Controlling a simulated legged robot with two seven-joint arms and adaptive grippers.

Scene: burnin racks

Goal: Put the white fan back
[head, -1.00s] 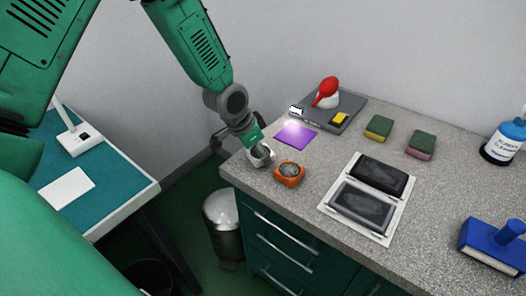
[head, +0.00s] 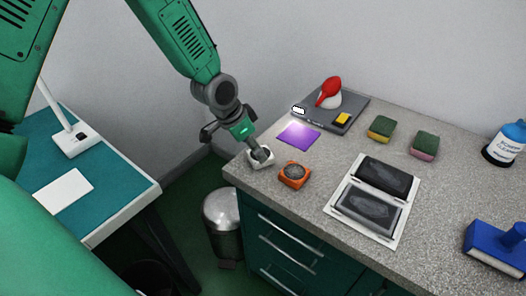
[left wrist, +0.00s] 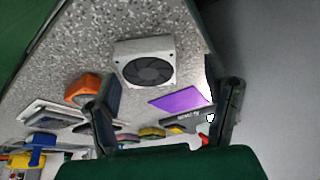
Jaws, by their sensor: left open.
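The white fan (head: 257,163), a square frame with a dark round rotor, lies flat on the near left corner of the grey speckled counter (head: 300,214). In the left wrist view, the fan (left wrist: 144,64) lies beyond the fingertips, apart from them as far as I can tell. My left gripper (head: 240,141) is just above and beside the fan. Its two fingers show spread in the left wrist view (left wrist: 165,98), with nothing between them. In the head view the gripper partly covers the fan. My right gripper is not in view.
An orange fan (head: 294,175) sits close to the white fan. A purple square (head: 298,134) lies behind them. A white tray (head: 329,203) with two dark pieces, sponges (head: 381,127) and a bottle (head: 505,145) stand further right.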

